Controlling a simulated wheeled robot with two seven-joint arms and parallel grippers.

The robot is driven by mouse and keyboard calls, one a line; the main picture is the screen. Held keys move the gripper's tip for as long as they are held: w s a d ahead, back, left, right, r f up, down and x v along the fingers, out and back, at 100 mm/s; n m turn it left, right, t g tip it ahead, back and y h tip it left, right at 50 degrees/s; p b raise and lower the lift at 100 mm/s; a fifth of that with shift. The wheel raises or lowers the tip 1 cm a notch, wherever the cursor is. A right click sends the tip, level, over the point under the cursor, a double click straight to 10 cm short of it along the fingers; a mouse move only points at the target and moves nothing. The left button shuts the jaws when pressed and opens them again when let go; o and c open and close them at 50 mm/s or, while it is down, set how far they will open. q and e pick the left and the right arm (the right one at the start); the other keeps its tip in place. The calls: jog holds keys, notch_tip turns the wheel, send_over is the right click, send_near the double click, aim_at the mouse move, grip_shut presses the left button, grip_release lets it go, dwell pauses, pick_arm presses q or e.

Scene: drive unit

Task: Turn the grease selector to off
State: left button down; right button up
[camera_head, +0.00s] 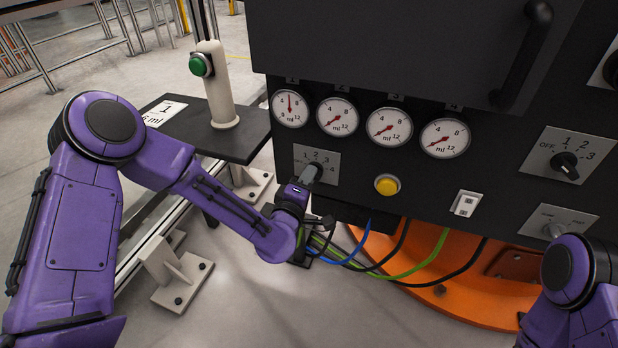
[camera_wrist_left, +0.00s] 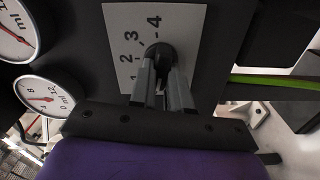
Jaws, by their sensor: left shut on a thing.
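A dark selector knob (camera_wrist_left: 158,52) sits on a light plate (camera_head: 329,172) marked with numbers, on the black panel below the gauges. My left gripper (camera_head: 312,174) is at this plate, with its fingers shut on the knob. In the left wrist view, the two grey fingers (camera_wrist_left: 162,82) reach the knob, and the plate (camera_wrist_left: 120,30) shows 1, 2, 3 and 4. The fingers and wrist cover most of the knob, so I cannot tell where it points. My right arm shows at the lower right, but its gripper is out of view.
Another selector (camera_head: 564,165) marked OFF, 1, 2, 3 is on the panel's right side. Several round gauges (camera_head: 337,117) and a yellow button (camera_head: 386,185) are near the held knob. Cables (camera_head: 430,262) hang below. A post with a green button (camera_head: 201,65) stands left.

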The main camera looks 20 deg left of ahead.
pick_arm(q)
jog(key=shift+f, duration=0.1)
dwell(0.3)
jog(key=c, duration=1.1)
grip_release()
jog(key=shift+s, duration=0.15)
jog(key=s+p, duration=0.1)
jog(key=s, duration=0.9)
jog(key=shift+s+a, duration=0.15)
jog(key=shift+s, duration=0.05)
